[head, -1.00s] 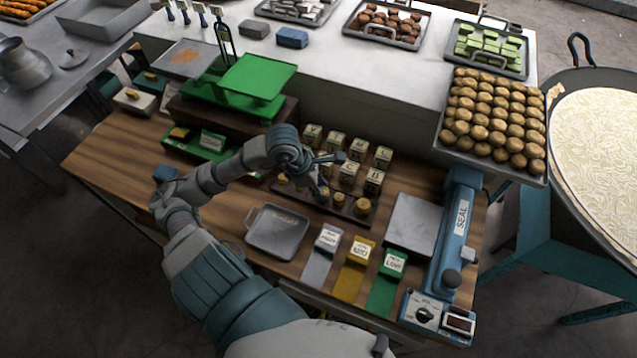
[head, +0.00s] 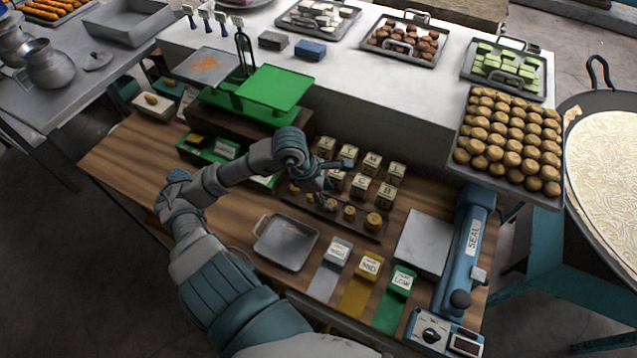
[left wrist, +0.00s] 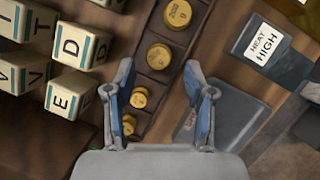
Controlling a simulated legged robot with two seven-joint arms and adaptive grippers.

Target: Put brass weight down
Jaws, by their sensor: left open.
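Several brass weights stand in a row in a dark wooden rack (head: 352,228); the largest brass weight (head: 373,221) is at the right end. In the left wrist view the row shows as a large weight (left wrist: 177,14), a medium weight (left wrist: 159,56) and smaller weights, including one (left wrist: 139,98) beside the left finger. My left gripper (head: 325,185) hangs over the left part of the rack. In the left wrist view the gripper (left wrist: 160,82) has its fingers apart, with nothing held between them. My right gripper does not show.
Lettered cubes (head: 361,183) stand just behind the rack. A grey tray (head: 286,243) lies in front, with labelled heat blocks (head: 337,250) to its right. A green balance scale (head: 270,92) stands behind left. Bare wood lies at the left (head: 130,160).

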